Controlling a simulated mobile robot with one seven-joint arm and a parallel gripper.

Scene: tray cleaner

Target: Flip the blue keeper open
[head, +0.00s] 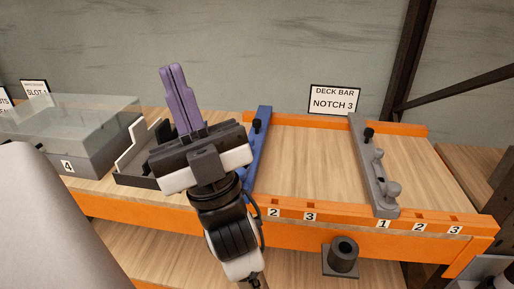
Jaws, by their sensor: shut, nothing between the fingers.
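A blue bar (261,145) lies front to back across the orange-edged deck, left of its middle. A small black knob stands on its upper part. My gripper and wrist hide the left side and the near part of the bar, so I cannot make out a separate keeper or its position. My gripper (173,71) has purple fingers, pressed together and empty. They are left of the blue bar in the picture, apart from it, and point away toward the back wall.
A grey bar (372,165) with a black knob spans the deck's right side. A sign (334,100) reads "DECK BAR NOTCH 3". A clear-lidded grey box (92,150) and a black tray (134,180) stand left. Bare wood lies between the bars.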

